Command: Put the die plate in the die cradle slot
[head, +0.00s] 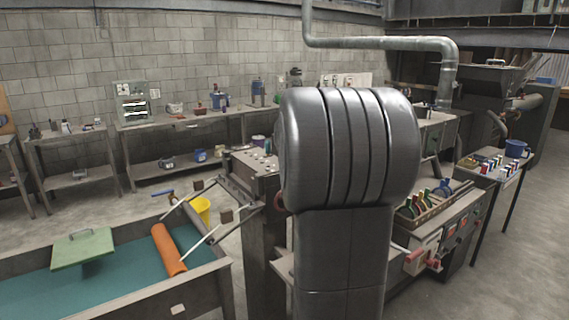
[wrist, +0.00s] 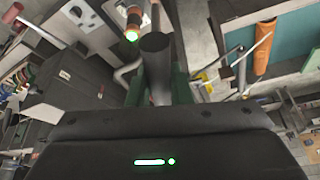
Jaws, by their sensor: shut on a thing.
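In the wrist view my gripper (wrist: 157,75) reaches up from its dark body, with a dark rounded part in the middle. It is shut on a green piece (wrist: 181,88), which shows only at the edges behind it. This looks like the die plate, but its shape is mostly hidden. In the head view my arm blocks the gripper and the held piece. I cannot pick out the die cradle slot in either view.
A rack of coloured pieces (head: 420,205) sits on the machine at right, near red handles (head: 413,255). Open floor lies at far right.

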